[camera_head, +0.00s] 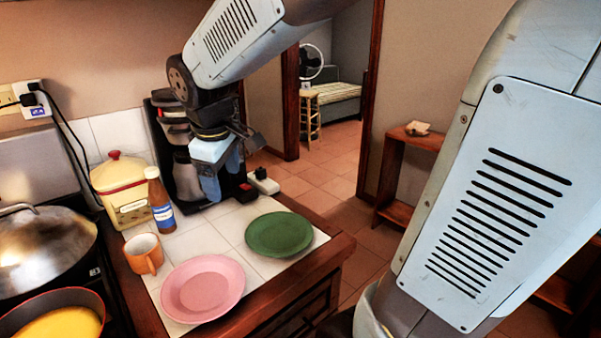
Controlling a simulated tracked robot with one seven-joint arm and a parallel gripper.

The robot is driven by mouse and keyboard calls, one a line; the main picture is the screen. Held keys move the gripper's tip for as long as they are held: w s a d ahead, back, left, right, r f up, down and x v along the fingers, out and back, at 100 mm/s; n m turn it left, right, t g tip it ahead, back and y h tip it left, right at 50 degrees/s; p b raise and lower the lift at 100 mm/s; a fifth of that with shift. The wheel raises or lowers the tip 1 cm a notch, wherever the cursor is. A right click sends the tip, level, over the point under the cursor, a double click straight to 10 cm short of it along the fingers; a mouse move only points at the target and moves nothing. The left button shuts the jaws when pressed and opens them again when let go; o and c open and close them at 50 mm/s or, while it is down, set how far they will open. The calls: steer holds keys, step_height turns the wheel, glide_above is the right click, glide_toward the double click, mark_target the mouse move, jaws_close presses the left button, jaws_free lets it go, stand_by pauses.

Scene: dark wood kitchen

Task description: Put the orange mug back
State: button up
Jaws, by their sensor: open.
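The orange mug (144,254) stands upright on the white tiled counter, left of the pink plate, with its handle toward the lower right. My gripper (230,180) is open and empty. It hangs above the far part of the counter, in front of the black coffee maker, to the right of the mug and well apart from it. My arm reaches in from the upper right. The gripper partly hides the coffee maker.
A pink plate (203,288) and a green plate (279,234) lie on the counter. A brown bottle (160,205), a cream canister (122,190) and the coffee maker (187,181) stand behind. A lidded pan (42,250) and a red pan of yellow food (60,325) are at the left.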

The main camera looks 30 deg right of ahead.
steer(key=s+d+r+m+t+y, duration=0.1)
steer(key=s+d+r+m+t, duration=0.1)
steer(key=s+d+m, duration=0.7)
steer(key=s+d+r, duration=0.1)
steer(key=s+d, duration=0.1)
steer(key=s, duration=0.1)
steer(key=shift+r+t, duration=0.2)
steer(key=shift+t, duration=0.1)
steer(key=shift+c, duration=0.3)
